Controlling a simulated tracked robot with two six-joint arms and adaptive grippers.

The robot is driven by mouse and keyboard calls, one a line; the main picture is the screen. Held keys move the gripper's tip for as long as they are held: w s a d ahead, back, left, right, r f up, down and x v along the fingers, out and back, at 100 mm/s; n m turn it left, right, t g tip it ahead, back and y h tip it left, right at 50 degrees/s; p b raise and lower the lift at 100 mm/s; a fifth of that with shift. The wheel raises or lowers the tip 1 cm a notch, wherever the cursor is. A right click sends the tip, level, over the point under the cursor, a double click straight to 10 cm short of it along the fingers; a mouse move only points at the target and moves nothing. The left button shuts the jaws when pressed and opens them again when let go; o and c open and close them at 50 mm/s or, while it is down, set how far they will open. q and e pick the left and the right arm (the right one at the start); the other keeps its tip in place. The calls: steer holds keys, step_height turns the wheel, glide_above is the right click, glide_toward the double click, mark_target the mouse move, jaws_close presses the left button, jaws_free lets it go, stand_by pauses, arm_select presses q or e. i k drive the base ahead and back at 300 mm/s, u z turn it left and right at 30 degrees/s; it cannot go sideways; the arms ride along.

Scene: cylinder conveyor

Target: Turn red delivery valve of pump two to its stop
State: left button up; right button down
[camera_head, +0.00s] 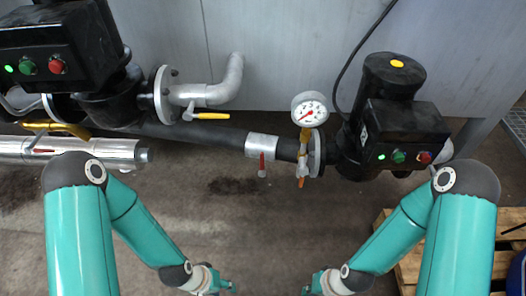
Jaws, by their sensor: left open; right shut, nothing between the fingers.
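A red lever (262,165) hangs down from a light valve body (262,147) on the dark pipe, left of the right-hand pump (392,115). An orange lever (301,182) points down close to that pump's flange. Another small red handle (43,151) lies along the silver pipe at far left. No pump number is readable. My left gripper (230,288) is open at the bottom edge, below the lever and apart from it. My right gripper (307,290) is shut and empty at the bottom edge, right of the left one. Both grippers are partly cut off.
A second pump (62,45) stands at upper left, with a yellow lever (212,116) on its outlet. A round gauge (309,110) sits above the pipe by the right-hand pump. A wooden pallet (408,270) lies at lower right. The middle floor is clear, with a dark stain.

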mark_target(262, 173)
steer(key=z, duration=0.4)
steer(key=k, duration=0.55)
steer(key=z, duration=0.65)
